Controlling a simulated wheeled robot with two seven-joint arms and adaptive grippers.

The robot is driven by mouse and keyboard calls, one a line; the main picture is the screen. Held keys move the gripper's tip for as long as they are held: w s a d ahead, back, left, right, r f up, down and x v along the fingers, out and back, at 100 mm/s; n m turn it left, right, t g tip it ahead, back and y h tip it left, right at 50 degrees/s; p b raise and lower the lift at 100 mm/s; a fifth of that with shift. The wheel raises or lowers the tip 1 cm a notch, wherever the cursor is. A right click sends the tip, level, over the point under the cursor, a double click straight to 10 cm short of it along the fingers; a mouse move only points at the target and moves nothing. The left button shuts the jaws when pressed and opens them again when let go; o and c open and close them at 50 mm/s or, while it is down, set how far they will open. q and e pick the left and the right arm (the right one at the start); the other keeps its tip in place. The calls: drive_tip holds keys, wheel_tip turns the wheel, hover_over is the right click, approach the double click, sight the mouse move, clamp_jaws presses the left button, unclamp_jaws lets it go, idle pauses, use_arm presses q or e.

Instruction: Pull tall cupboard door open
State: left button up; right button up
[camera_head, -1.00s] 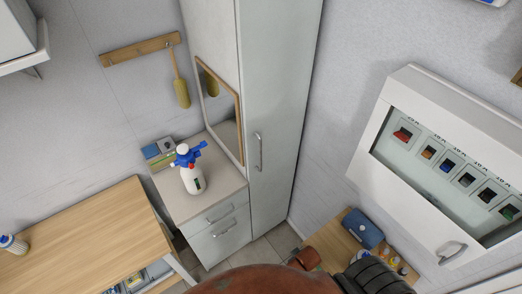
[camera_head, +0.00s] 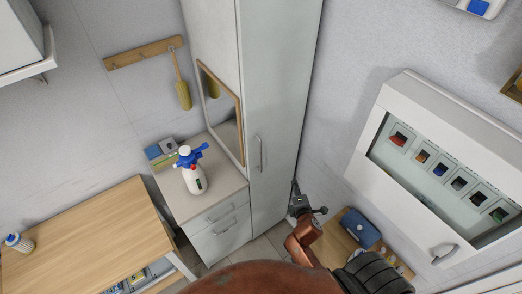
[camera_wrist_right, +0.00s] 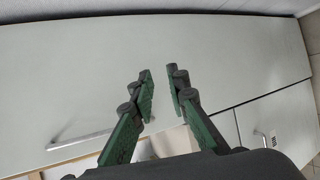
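The tall cupboard door (camera_head: 283,85) is pale grey and stands shut, with a vertical metal bar handle (camera_head: 260,153) at its lower left. My right gripper (camera_head: 296,188) is beside the door's lower right edge, to the right of and below the handle. The right wrist view shows its two green-padded fingers (camera_wrist_right: 159,76) apart with nothing between them, in front of the door face (camera_wrist_right: 215,55). The bar handle (camera_wrist_right: 82,140) lies to the left of the fingers there, partly hidden behind the left one. My left gripper is not in view.
A low drawer cabinet (camera_head: 219,222) with a white and blue spray bottle (camera_head: 193,176) stands left of the cupboard. A wooden bench (camera_head: 85,238) is further left. A white wall box (camera_head: 440,160) and a small table with a blue case (camera_head: 360,228) are on the right.

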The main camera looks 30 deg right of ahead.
drive_tip(key=w+a+r+n+t+y+p, duration=0.15)
drive_tip(key=w+a+r+n+t, duration=0.3)
drive_tip(key=n, duration=0.55)
drive_tip(key=w+a+r+n+t+y+b, duration=0.1)
drive_tip(key=w+a+r+n+t+y, duration=0.15)
drive_tip(key=w+a+r+n, duration=0.4)
drive_tip(key=w+d+n+p, duration=0.1)
drive_tip(key=w+d+n, duration=0.1)
drive_tip(key=w, duration=0.4)
drive_tip(key=shift+d+r+n+g+p, duration=0.3)
drive_tip(key=shift+d+r+n+p, duration=0.05)
drive_tip(key=shift+d, duration=0.4)
drive_tip(key=shift+c, duration=0.6)
clamp_jaws()
drive_tip(key=shift+s, duration=0.1)
